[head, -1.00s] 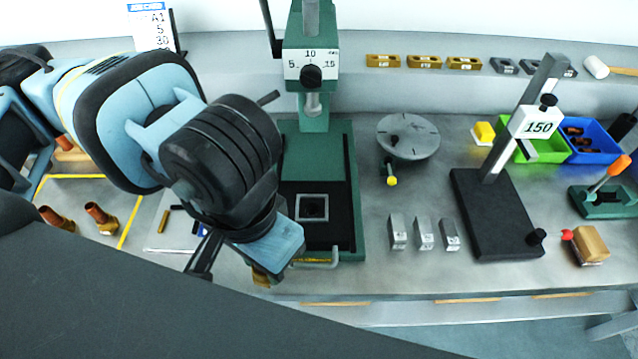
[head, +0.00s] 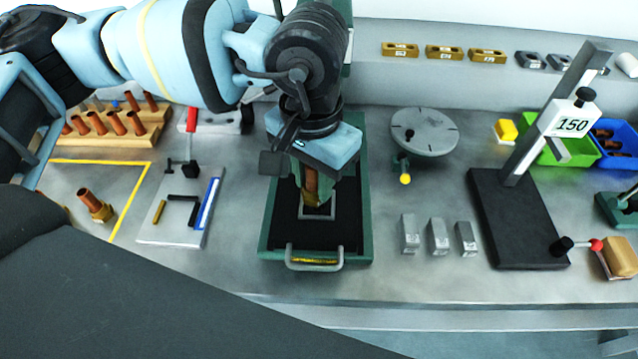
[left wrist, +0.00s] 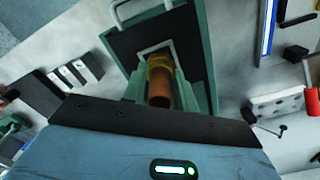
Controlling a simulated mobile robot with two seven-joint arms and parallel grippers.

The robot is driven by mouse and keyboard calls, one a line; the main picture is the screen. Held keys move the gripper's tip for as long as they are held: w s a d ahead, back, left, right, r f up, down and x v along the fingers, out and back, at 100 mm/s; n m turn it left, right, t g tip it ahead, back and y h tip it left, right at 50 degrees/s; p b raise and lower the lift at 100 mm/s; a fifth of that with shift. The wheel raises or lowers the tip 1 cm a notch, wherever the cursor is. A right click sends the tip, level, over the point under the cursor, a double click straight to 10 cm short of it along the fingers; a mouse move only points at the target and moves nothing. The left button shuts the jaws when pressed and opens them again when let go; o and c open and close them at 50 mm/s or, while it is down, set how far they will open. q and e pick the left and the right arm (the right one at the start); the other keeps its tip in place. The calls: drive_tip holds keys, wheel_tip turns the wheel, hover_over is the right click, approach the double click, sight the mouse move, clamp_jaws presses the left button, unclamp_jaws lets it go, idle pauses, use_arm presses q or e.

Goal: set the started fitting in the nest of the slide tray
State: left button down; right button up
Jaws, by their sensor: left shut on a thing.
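The started fitting, a copper tube (head: 311,181) in a brass body (left wrist: 159,62), is held by my left gripper (head: 316,196). The gripper is shut on it and points down over the slide tray (head: 273,222). The tray is green with a black top and a front handle. The nest (head: 331,212), a pale square frame on the tray, shows around the fitting's lower end; it also shows in the left wrist view (left wrist: 142,50). The brass end is at the nest, but I cannot tell whether it touches the bottom. My right gripper is not in view.
The press column stands behind the tray, mostly hidden by my left arm. A round plate (head: 424,132), several metal blocks (head: 438,237) and a 150 gauge stand (head: 515,225) are to the right. A pale board with small tools (head: 180,232) and a rack of copper tubes (head: 98,135) are left.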

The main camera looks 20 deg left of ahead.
use_arm(q)
drive_tip(key=shift+w, duration=0.3)
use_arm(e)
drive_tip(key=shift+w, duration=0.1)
